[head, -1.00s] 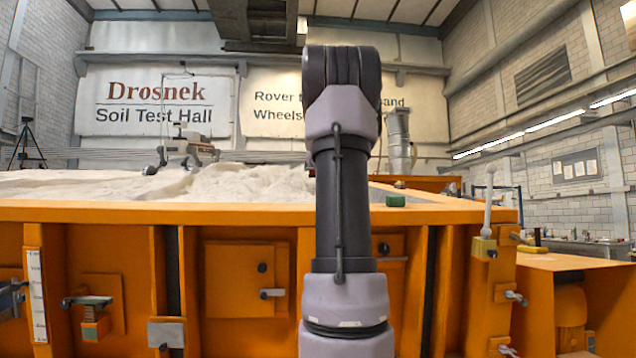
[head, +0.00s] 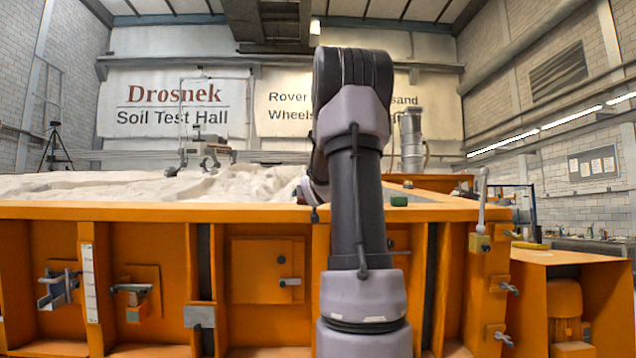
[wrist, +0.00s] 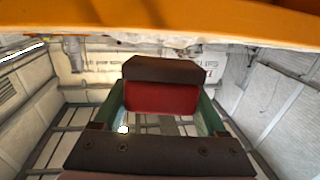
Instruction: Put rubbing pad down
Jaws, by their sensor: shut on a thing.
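In the wrist view, the rubbing pad (wrist: 161,97), a block with a red body and a dark brown face, sits between the green fingers of my gripper (wrist: 164,110). My gripper is shut on it. The dark plate with screws nearest the camera looks like my gripper's own base. An orange edge, probably the sandbed's rim, crosses the top of that view, apart from the pad. The orange sandbed (head: 130,211) stands in front of me, filled with pale sand.
A small green object (head: 399,201) lies on the sandbed rim, just right of my arm. A rover (head: 203,152) stands on the sand at the back left. A lever (head: 481,205) rises at the right corner. Handles and clamps (head: 135,292) stick out of the front wall.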

